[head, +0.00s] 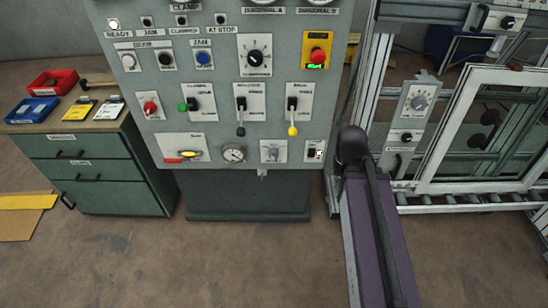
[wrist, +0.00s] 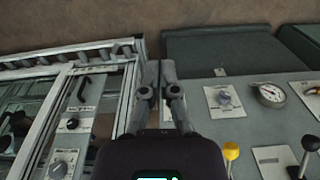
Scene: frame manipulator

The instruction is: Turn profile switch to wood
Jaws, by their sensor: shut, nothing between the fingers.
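No label reading "profile" or "wood" is legible, so I cannot tell for sure which control is the profile switch. Candidates are a grey switch (head: 272,153) low on the grey control panel, also in the wrist view (wrist: 225,98), and a small black knob (head: 407,137) below a round grey dial (head: 420,103) on the metal frame. In the wrist view the knob (wrist: 72,124) and dial (wrist: 59,168) lie left of my gripper. My gripper (wrist: 160,66) is shut and empty, between frame and panel, touching no control that I can see.
The control panel (head: 215,120) has protruding levers, including a yellow-tipped one (head: 292,130), also close in the wrist view (wrist: 231,151). A gauge (head: 233,153) sits beside the grey switch. A white window frame (head: 437,150) stands right. A green cabinet (head: 95,165) stands left.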

